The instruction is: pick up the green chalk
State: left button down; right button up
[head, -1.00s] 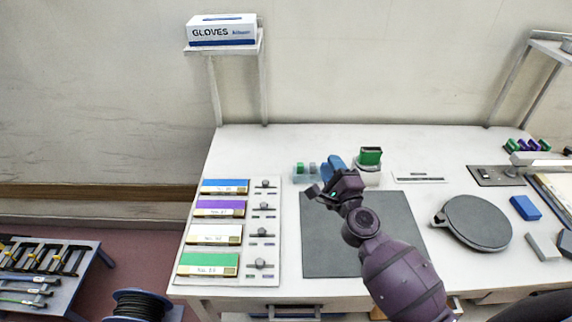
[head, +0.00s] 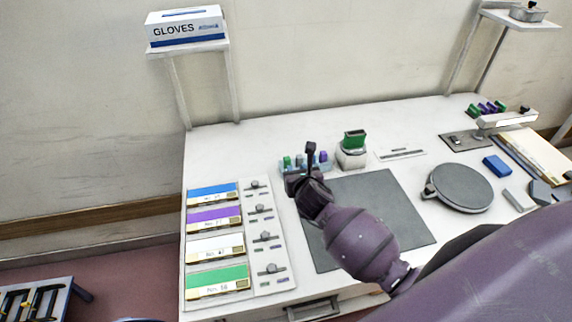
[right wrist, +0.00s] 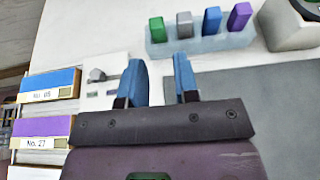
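The green chalk (right wrist: 157,31) stands upright at the left end of a pale blue holder (right wrist: 205,45) in the right wrist view, beside a grey, a blue and a purple piece. In the head view the green chalk (head: 287,161) shows just left of my right gripper (head: 299,168), which hides part of the holder. In the right wrist view my right gripper (right wrist: 159,62) has its two blue fingers apart with nothing between them. The green chalk lies beyond the fingertips, apart from them. My left gripper is not in view.
A dark mat (head: 385,210) lies below the holder. A white pot with a green block (head: 354,140) stands to its right. A round grey disc (head: 461,187) lies farther right. Bare bench lies behind the holder.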

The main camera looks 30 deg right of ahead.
aim_at(287, 158)
jog(key=shift+a+x, duration=0.15)
jog(key=shift+x, duration=2.35)
jog(key=shift+a+x, duration=0.1)
jog(key=shift+x, duration=2.4)
jog(key=shift+w, duration=0.1)
grip_shut()
jog(key=shift+r, duration=0.1)
